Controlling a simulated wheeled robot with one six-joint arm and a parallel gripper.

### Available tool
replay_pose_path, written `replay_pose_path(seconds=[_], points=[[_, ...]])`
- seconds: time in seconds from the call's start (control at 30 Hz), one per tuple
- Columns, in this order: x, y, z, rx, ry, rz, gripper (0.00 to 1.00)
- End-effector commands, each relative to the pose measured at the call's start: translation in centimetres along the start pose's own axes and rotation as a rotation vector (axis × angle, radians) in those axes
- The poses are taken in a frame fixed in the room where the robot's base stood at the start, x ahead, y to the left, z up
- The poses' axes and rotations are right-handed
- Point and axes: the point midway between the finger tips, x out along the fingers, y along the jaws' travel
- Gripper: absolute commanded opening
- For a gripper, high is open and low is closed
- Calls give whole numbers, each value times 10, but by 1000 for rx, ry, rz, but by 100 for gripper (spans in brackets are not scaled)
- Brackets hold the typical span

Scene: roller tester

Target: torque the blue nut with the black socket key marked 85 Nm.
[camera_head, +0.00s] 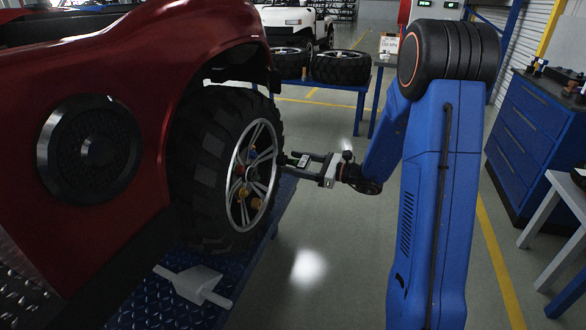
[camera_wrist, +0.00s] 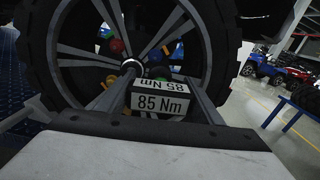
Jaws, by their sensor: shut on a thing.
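My gripper (camera_head: 303,161) is shut on the black socket key (camera_head: 289,159), beside the face of the wheel (camera_head: 236,215). In the wrist view my gripper (camera_wrist: 150,92) holds the key's block, marked 85 Nm (camera_wrist: 162,103). The socket end (camera_wrist: 132,66) points at the wheel's hub area. Coloured nuts sit around the hub: a red nut (camera_wrist: 117,46), a blue nut (camera_wrist: 166,50) and others in green and yellow. The red nut (camera_head: 240,169) also shows in the head view. I cannot tell whether the socket touches any nut.
The wheel is on a red vehicle (camera_head: 120,40) above a blue ridged platform (camera_head: 145,312). A grey wedge-shaped piece (camera_head: 194,283) lies on it. Spare tyres (camera_head: 341,67) lie on a blue table behind. A blue drawer cabinet (camera_head: 530,140) stands right. The floor between is clear.

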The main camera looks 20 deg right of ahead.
Motion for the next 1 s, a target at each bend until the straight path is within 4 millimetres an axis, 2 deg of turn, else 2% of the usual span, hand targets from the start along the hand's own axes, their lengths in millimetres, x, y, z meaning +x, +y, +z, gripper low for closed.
replay_pose_path(seconds=[0.17,0.57,1.0], points=[[-7,7,8,-31,-5,34,7],[-6,8,8,-32,-6,36,7],[24,9,8,-31,-6,37,7]])
